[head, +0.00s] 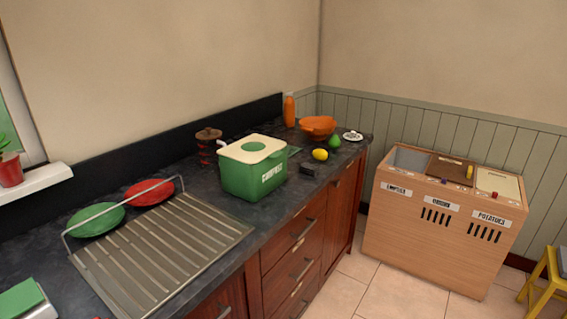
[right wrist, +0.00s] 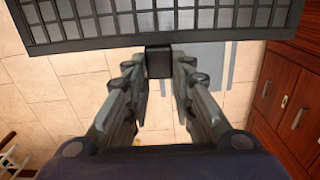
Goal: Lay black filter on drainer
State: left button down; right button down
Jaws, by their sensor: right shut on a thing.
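The black filter (right wrist: 165,21) is a dark flat panel with a grid of cells, at the top of the right wrist view. My right gripper (right wrist: 158,66) is shut on its small black tab, and the filter is held over tiled floor. The drainer (head: 165,252) is a ribbed metal tray on the dark counter at the left of the head view. Its middle looks bare. Neither gripper shows in the head view, and my left gripper is in no view.
A green plate (head: 96,221) and a red plate (head: 148,192) are at the drainer's back edge, by a raised wire rail. A green box (head: 255,178) with a cream lid stands right of it. Wooden drawers (right wrist: 290,105) show at right in the wrist view.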

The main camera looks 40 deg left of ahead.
aim_at(165, 242)
jog(key=i+l, duration=0.1)
jog(key=i, duration=1.55)
jog(key=i+u, duration=0.1)
jog(key=u, duration=0.7)
jog(key=i+u, duration=0.15)
jog(key=u, duration=0.3)
jog(key=l+u, duration=0.1)
jog(key=u, duration=2.15)
jog(key=i+l, duration=0.05)
jog(key=l, duration=0.05)
